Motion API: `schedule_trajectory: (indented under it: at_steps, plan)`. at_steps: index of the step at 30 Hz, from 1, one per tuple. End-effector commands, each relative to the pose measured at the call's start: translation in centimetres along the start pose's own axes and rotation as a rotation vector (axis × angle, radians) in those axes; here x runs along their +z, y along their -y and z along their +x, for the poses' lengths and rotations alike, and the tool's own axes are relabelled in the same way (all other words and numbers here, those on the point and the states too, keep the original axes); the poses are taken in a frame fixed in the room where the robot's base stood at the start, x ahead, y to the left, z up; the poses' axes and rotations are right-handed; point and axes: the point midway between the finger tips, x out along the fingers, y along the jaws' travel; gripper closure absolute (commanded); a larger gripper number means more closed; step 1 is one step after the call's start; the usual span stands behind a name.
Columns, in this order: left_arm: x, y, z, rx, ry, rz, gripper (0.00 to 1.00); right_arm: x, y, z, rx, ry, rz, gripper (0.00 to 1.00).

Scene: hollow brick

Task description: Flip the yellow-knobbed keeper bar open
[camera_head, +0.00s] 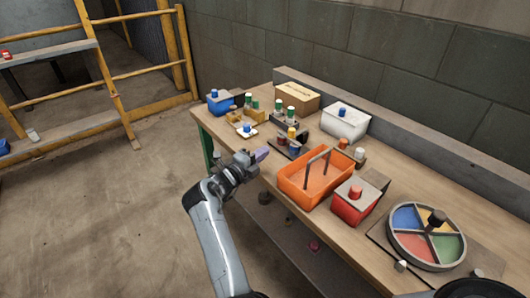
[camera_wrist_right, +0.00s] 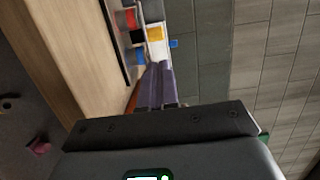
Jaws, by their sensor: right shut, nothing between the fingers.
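The yellow knob (camera_head: 291,131) stands on a small dark fixture (camera_head: 293,146) on the workbench in the head view. The bar under the knob is too small to make out. My right gripper (camera_head: 262,154) is at the bench's front edge, just left of the fixture and apart from it, its purple fingers shut and empty. In the right wrist view the shut fingers (camera_wrist_right: 160,85) point toward a row of coloured parts, with a yellow patch (camera_wrist_right: 154,33) among them. I cannot tell if that patch is the knob. My left gripper is not in view.
An orange tray (camera_head: 312,196) with a dark handle stands right of the fixture. A red box (camera_head: 354,206) and a coloured wheel (camera_head: 428,249) lie further right. A white box (camera_head: 345,122) and a cardboard box (camera_head: 297,96) are behind. A blue box (camera_head: 220,104) is left.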

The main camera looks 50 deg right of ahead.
Motion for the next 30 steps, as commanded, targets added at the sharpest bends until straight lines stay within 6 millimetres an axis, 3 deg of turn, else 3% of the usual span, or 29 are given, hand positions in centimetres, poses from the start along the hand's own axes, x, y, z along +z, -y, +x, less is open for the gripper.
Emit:
schedule_trajectory:
  at_steps: [16, 21, 30]
  plan:
    - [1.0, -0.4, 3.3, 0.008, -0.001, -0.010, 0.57, -0.1, -0.3, 9.6, -0.002, -0.002, 0.000, 1.00]
    - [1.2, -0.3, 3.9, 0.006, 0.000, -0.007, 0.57, -0.1, -0.2, 11.3, -0.001, -0.002, -0.001, 1.00]
    - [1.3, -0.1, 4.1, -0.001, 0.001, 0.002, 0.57, -0.1, 0.0, 12.2, -0.001, -0.001, -0.001, 1.00]
